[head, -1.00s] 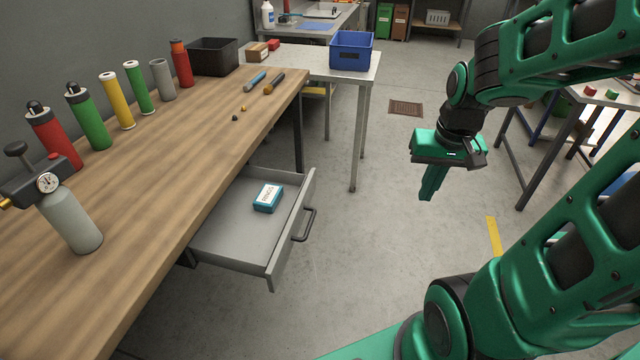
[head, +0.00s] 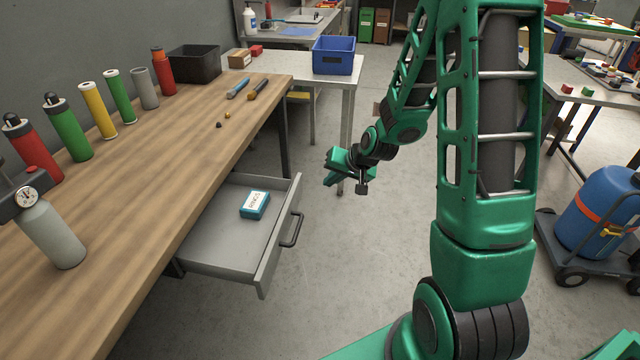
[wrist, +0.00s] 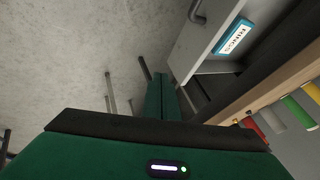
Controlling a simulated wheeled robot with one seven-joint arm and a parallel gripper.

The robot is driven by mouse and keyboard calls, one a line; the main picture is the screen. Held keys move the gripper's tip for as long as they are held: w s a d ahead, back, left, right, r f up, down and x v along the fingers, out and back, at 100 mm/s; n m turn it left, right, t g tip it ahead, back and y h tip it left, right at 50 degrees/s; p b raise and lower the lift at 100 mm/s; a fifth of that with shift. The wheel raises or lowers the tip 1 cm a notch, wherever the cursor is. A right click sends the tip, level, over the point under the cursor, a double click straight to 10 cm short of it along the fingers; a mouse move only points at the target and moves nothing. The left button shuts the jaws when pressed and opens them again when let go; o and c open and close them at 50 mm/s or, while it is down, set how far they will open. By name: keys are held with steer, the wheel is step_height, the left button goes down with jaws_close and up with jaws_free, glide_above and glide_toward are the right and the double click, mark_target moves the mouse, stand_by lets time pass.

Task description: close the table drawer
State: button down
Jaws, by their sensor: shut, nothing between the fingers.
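The grey table drawer (head: 212,249) stands open, pulled out from under the wooden table (head: 165,150). Its dark bar handle (head: 293,229) is on the front panel, which faces right. A small blue labelled box (head: 255,204) lies inside it. My gripper (head: 328,182) is shut and empty, apart from the drawer, beyond it and to the right of the handle. In the wrist view my shut fingers (wrist: 161,98) point toward the top, with the drawer front (wrist: 203,40), handle (wrist: 196,12) and blue box (wrist: 232,37) at the upper right.
Bottles and cylinders (head: 97,110) stand along the table's wall side. A grey table with a blue bin (head: 334,55) stands behind. A cart with a blue tank (head: 597,212) is at the right. The floor right of the drawer is clear.

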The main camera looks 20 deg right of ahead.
glide_toward(301, 191)
step_height(301, 191, down, 4)
steer(key=d, duration=0.2)
steer(key=shift+w+a+r, duration=0.1)
steer(key=shift+w+a, duration=1.15)
steer(key=shift+a, duration=0.1)
steer(key=shift+w, duration=0.15)
